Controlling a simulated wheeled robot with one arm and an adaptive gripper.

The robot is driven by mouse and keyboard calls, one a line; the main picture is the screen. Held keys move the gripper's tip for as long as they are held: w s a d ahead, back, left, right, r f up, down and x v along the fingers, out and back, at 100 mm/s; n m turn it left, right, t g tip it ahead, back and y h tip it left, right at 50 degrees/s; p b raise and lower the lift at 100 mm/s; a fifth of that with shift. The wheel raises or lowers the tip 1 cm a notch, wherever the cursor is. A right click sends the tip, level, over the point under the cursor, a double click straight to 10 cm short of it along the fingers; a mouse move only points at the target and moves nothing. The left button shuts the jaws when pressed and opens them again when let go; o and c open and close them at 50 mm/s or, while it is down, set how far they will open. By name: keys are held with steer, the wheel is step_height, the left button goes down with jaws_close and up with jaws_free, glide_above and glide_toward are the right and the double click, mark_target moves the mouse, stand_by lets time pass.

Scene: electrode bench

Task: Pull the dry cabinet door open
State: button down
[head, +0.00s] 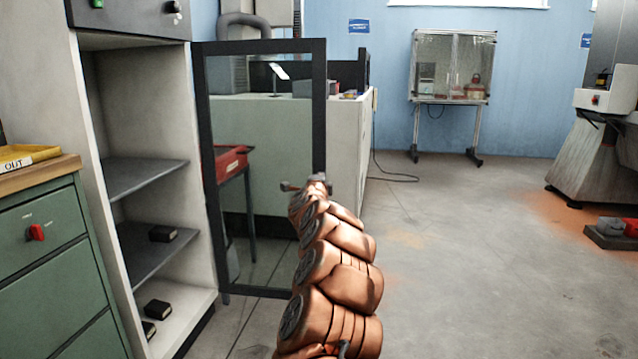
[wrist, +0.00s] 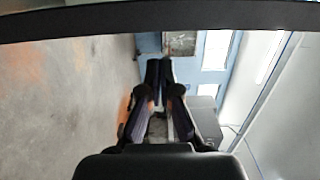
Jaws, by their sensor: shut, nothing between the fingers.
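The dry cabinet (head: 146,95) stands at the left in the head view, with its shelves and inside showing. My copper-coloured arm reaches up to the door's free edge. My gripper (head: 317,179) is small there and partly hidden by the arm; I cannot tell if it touches the frame. In the wrist view my gripper (wrist: 160,68) has its fingers together and empty. A dark bar (wrist: 150,18) crosses the top of that view.
A green drawer unit (head: 55,250) stands at the near left with a yellow tray (head: 25,155) on it. A large pale machine (head: 345,150) stands behind the door. A glass-fronted case (head: 452,68) is at the back wall. The floor (head: 470,260) on the right is mostly clear.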

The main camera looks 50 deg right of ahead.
steer(key=shift+p+v, duration=0.4)
steer(key=shift+v, duration=1.6)
steer(key=shift+r, duration=0.1)
